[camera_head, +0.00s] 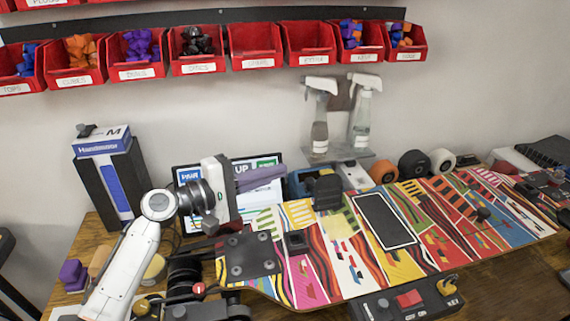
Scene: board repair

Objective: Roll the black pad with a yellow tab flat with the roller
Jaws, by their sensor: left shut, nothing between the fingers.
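A black pad (385,220) with a pale outline lies on the patterned board (440,245), right of its middle; no yellow tab shows on it. A pale yellow patch (340,226) lies on the board left of it, below a dark upright block (326,192). I cannot tell whether patch or block belongs to the pad. My left gripper (268,178) is shut and empty, behind the board's left part and apart from the pad. I cannot pick out the roller with certainty. My right gripper is not in view.
Orange (382,170), black (413,163) and white (441,161) rolls stand behind the board. Two spray bottles (362,120) stand at the back. A black box with a red switch (408,299) sits in front. Red bins (257,47) line the wall. A tall box (108,180) stands left.

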